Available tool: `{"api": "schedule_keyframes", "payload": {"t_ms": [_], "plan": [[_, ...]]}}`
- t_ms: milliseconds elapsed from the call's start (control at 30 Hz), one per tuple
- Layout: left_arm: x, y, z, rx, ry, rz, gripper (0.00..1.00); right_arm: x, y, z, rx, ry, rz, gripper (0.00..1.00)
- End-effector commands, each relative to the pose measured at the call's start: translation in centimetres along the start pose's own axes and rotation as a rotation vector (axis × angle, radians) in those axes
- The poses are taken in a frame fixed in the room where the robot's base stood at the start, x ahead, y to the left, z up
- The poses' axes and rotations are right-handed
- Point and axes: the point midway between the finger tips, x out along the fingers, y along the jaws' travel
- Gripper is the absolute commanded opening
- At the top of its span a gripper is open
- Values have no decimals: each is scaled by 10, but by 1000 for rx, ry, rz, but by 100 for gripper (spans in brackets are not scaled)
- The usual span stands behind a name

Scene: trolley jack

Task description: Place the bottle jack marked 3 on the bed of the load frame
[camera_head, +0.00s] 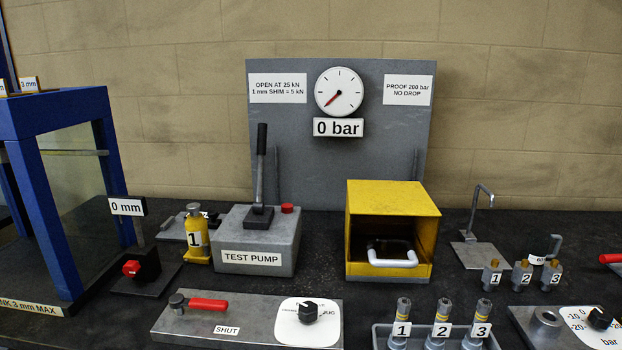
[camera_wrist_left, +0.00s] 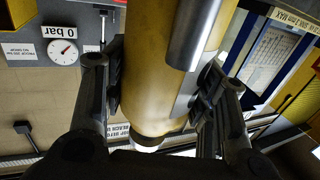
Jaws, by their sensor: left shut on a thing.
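My left gripper (camera_wrist_left: 163,88) is shut on a yellow bottle jack (camera_wrist_left: 155,65) with a grey metal cylinder along its side, in the left wrist view. No number shows on it, so I cannot tell its mark. The blue load frame (camera_head: 55,215) stands at the far left of the head view and is partly cut off. A label (camera_head: 30,308) ending "3 mm MAX" is on its low front edge. Another yellow bottle jack, marked 1 (camera_head: 196,240), stands upright between the frame and the test pump. Neither gripper shows in the head view.
A black stand (camera_head: 145,270) with a red knob and a "0 mm" sign is right of the load frame. The test pump (camera_head: 258,240), a yellow box (camera_head: 393,198) and a steel plate with a red-handled valve (camera_head: 230,322) fill the bench's middle. Small numbered parts stand at right.

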Motion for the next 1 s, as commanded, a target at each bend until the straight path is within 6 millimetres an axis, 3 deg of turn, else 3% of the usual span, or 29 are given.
{"api": "schedule_keyframes", "payload": {"t_ms": [200, 400, 1000], "plan": [[-19, 12, 29, 9, 8, 159, 0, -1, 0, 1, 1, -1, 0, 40], [-30, 18, 46, 3, 12, 229, 0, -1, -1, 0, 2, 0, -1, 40], [-35, 19, 52, 0, 11, 253, 0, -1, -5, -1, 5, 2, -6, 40]]}}
